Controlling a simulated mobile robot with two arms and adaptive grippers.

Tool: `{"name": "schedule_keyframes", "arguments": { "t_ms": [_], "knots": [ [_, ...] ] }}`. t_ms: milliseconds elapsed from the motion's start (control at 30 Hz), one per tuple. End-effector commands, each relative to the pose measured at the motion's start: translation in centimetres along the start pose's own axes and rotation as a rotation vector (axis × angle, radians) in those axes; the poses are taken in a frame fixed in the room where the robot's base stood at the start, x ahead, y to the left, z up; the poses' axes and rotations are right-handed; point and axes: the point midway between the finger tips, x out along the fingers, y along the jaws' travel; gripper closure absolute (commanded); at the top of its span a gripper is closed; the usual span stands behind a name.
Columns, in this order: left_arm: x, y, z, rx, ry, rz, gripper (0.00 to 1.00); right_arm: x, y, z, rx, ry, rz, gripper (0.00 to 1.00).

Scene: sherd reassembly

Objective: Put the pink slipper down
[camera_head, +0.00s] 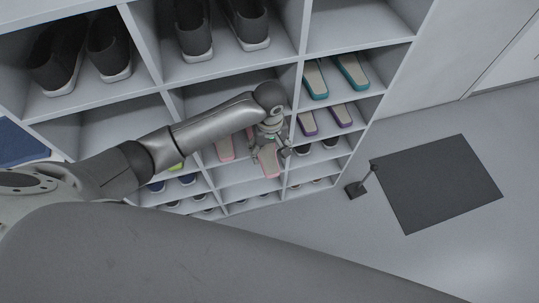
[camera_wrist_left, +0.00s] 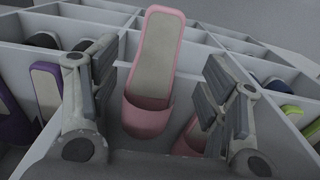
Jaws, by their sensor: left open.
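A pink slipper (camera_head: 268,163) with a beige sole lies in a middle compartment of the shelf, its end near the front edge. In the left wrist view the pink slipper (camera_wrist_left: 153,62) lies between the two fingers, with a gap on each side. My left gripper (camera_head: 270,150) is open around it at the front of the compartment; the gripper also fills the sides of the left wrist view (camera_wrist_left: 162,85). A second pink slipper (camera_head: 225,149) lies to the left, partly hidden in the left wrist view (camera_wrist_left: 188,140). My right gripper is not in view.
The white shelf (camera_head: 300,55) has thin dividers close to the gripper. Purple slippers (camera_head: 307,124) and teal slippers (camera_head: 315,80) lie to the right, dark shoes (camera_head: 193,30) above. A dark mat (camera_head: 437,184) lies on the open floor at right.

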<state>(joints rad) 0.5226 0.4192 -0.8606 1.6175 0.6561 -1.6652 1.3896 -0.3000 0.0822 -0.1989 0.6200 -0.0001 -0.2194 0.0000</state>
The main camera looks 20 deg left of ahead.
Motion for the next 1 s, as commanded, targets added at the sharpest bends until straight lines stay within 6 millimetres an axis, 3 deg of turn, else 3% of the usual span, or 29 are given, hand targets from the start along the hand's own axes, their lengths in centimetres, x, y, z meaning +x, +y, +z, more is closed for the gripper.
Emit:
{"name": "schedule_keyframes", "arguments": {
  "t_ms": [100, 300, 1000],
  "knots": [
    [-2.6, 0.1, 0.0, 0.001, 0.002, 0.003, 0.31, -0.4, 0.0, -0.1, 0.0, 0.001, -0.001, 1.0],
    [-4.9, 0.1, 0.0, 0.0, 0.0, 0.001, 0.31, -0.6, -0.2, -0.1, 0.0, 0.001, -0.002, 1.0],
    [-5.4, 0.1, 0.1, 0.006, -0.002, 0.003, 0.31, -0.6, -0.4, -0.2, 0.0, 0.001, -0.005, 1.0]
  ]
}}
